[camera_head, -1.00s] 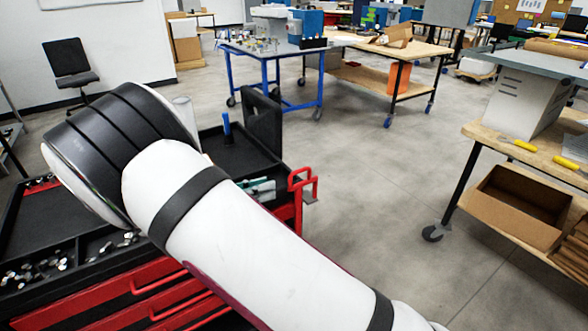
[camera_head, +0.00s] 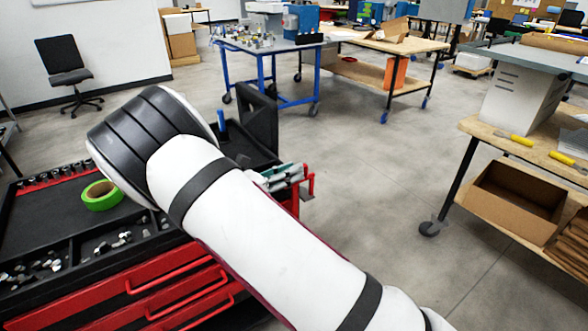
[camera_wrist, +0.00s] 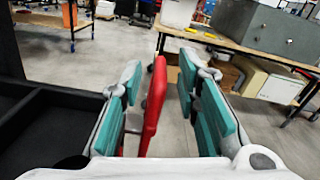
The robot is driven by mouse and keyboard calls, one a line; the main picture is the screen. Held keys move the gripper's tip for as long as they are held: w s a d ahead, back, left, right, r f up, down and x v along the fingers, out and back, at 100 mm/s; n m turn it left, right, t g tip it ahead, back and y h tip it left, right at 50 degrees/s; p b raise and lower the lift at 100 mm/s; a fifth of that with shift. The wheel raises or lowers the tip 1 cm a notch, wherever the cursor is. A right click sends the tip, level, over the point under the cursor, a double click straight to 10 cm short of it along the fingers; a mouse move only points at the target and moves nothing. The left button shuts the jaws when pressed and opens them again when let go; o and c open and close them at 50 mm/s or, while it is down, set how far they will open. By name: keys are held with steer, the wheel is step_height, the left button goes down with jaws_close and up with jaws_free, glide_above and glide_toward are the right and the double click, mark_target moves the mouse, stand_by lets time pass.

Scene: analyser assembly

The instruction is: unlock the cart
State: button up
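The cart is a red tool cart (camera_head: 150,290) with a black top tray, at the lower left of the head view. A red handle or lever (camera_wrist: 153,105) stands upright in the wrist view, and part of it shows at the cart's right edge in the head view (camera_head: 310,184). My gripper (camera_wrist: 162,88) is open, with teal finger pads on both sides of the red handle. The handle is nearer the left pads, and I cannot tell whether they touch. In the head view my arm hides part of the cart top, and only a little of the gripper (camera_head: 283,176) shows.
A roll of green tape (camera_head: 102,195) and loose metal parts lie on the cart top. A black upright panel (camera_head: 260,118) stands behind my gripper. A wooden workbench (camera_head: 540,150) is at the right. Open floor (camera_head: 370,190) lies between cart and bench.

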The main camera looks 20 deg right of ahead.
steer(key=shift+x, duration=0.9)
steer(key=shift+c, duration=0.4)
jaws_close()
steer(key=shift+s, duration=0.1)
